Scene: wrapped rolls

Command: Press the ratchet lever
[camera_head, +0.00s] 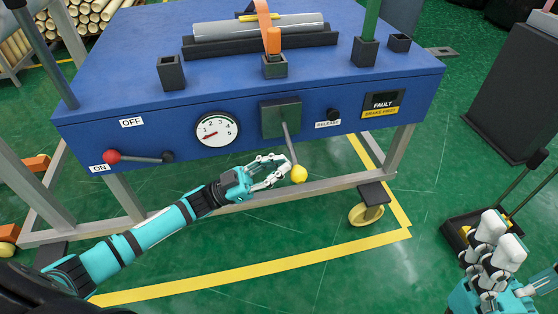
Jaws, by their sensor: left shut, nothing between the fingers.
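The ratchet lever is a grey rod (290,142) hanging down from a dark square housing (281,118) on the front of the blue bench (240,90). It leans slightly right and ends in a yellow ball knob (299,174). My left gripper (284,170) is shut and empty, just left of the knob, with its fingertips close to the rod's lower end. I cannot tell whether they touch it. My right gripper (494,255) is at the lower right, far from the lever; whether it is open or shut is unclear.
The bench front also carries a red-knobbed ON/OFF lever (113,157), a dial (218,130), a black release knob (333,116) and a fault panel (381,103). A grey roll (230,27) lies on top. A long-handled dustpan (462,222) stands near my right gripper.

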